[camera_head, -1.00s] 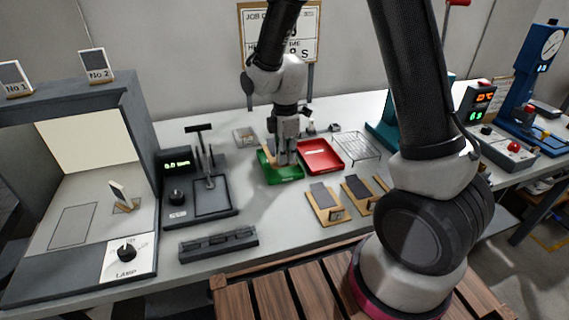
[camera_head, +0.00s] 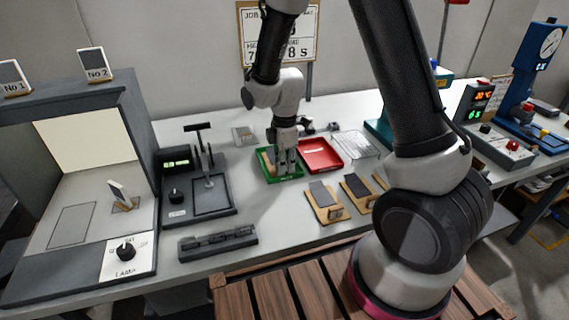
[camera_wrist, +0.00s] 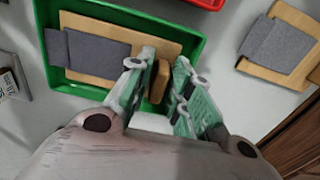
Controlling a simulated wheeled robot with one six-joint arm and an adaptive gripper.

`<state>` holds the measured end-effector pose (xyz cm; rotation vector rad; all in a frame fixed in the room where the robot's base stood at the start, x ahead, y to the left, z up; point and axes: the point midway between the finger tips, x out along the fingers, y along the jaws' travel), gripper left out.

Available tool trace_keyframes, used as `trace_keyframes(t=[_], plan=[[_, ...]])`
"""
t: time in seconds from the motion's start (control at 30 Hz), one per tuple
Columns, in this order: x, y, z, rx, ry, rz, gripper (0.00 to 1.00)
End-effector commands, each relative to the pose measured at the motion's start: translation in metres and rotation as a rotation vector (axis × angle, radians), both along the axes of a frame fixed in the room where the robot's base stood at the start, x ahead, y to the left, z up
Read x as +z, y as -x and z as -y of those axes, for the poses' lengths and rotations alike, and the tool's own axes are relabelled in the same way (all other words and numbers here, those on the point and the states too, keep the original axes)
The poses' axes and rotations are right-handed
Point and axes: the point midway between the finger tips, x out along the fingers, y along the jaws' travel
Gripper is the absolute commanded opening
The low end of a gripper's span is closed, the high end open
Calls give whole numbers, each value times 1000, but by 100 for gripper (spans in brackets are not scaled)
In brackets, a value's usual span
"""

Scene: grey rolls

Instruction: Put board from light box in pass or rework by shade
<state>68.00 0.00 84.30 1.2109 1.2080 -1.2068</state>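A tan board with a grey patch (camera_wrist: 98,55) lies in the green tray (camera_wrist: 195,58), near its left side in the wrist view. In the head view the board (camera_head: 271,163) is partly hidden by my gripper (camera_head: 285,168). The wrist view shows my gripper (camera_wrist: 163,82) low in the tray, its fingers either side of the board's small wooden handle (camera_wrist: 160,82). The fingers look slightly spread, with narrow gaps beside the handle.
An empty red tray (camera_head: 321,155) sits right of the green one, with a wire basket (camera_head: 357,145) beyond. Several boards (camera_head: 325,202) lie in front. A gauge stand (camera_head: 200,190) and a dark rack (camera_head: 218,242) stand to the left.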

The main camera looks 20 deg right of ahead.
Motion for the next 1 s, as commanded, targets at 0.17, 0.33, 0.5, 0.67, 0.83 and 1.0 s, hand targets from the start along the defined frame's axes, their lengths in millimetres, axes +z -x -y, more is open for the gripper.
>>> trace_keyframes(t=[0.17, 0.33, 0.5, 0.67, 0.83, 1.0], plan=[[23, -2, 0, 0, -2, 6, 21], [63, -1, 0, 0, -2, 7, 21], [97, -1, 0, 0, -1, 4, 21], [116, 0, 0, 0, 0, 2, 21], [122, 1, 1, -4, 0, 1, 21], [152, 13, 21, -150, -16, 40, 21]])
